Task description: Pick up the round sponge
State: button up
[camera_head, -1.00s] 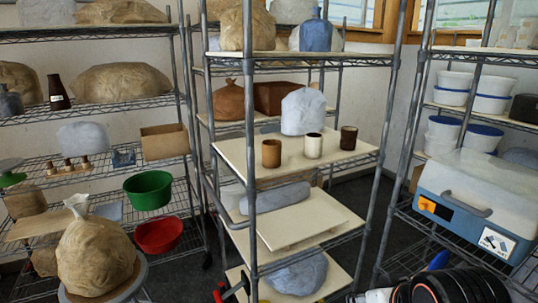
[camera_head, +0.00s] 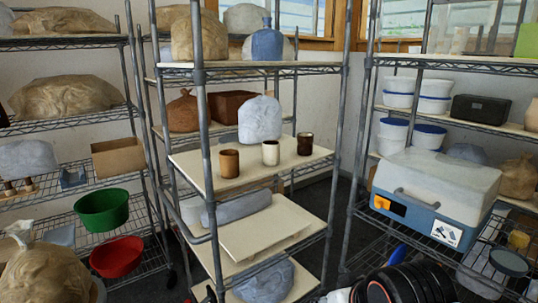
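I cannot make out the round sponge with certainty. A small yellowish item (camera_head: 518,240) sits on the lower right wire shelf, near the right edge, and is too small to identify. My gripper is not in view.
Wire racks stand left, middle and right. The right rack holds a blue and white cooler-like box (camera_head: 436,192) above a dark round lid-like thing (camera_head: 510,262). A green bowl (camera_head: 103,209) and a red bowl (camera_head: 117,257) sit at left.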

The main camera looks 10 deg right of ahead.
aim_at(519, 239)
jog(key=z, duration=1.9)
